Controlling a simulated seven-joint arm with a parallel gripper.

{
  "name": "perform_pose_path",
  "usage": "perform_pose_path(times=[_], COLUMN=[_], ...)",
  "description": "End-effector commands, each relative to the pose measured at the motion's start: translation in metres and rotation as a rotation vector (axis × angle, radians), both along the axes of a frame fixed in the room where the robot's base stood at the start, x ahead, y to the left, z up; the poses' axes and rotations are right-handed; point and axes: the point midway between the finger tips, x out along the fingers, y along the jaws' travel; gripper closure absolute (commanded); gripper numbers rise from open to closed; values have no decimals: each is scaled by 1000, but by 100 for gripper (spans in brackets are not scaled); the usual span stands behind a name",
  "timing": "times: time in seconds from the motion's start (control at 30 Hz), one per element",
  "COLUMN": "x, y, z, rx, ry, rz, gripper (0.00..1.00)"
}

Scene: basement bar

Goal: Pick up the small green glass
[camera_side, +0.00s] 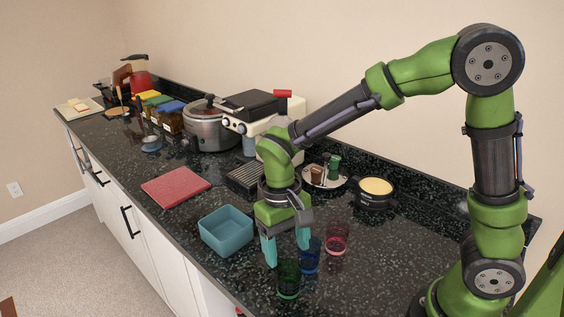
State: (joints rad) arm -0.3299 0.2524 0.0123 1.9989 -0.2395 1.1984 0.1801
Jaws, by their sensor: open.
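The small green glass (288,279) stands upright on the dark speckled counter, near its front edge. A blue glass (310,256) stands just behind and to the right of it, and a red glass (336,238) stands farther right and back. My gripper (286,253) points down with its teal fingers apart. It is above and slightly behind the green glass, with one finger to the left and the other near the blue glass. I cannot tell whether a finger touches the blue glass. Nothing shows between the fingers.
A teal square bowl (226,232) stands close to the left of my gripper. A black pot (374,192) with yellow contents and a plate (324,178) stand behind. A red board (176,186) lies farther left. The counter right of the glasses is clear.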

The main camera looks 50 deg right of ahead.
Motion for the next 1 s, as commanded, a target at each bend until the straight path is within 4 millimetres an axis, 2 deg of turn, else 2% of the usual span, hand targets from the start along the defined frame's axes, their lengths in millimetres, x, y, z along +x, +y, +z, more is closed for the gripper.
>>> perform_pose_path(times=[0.27,0.53,0.83,0.87,1.0], x=[-3,-6,-6,-6,-6], y=[0,0,0,0,0], z=[-23,-61,-66,-66,-66], rx=[-1,-1,1,1,1], ry=[2,1,-1,-1,-1], rz=[-1,-1,-1,-1,-1], gripper=[31,31,31,32,54])
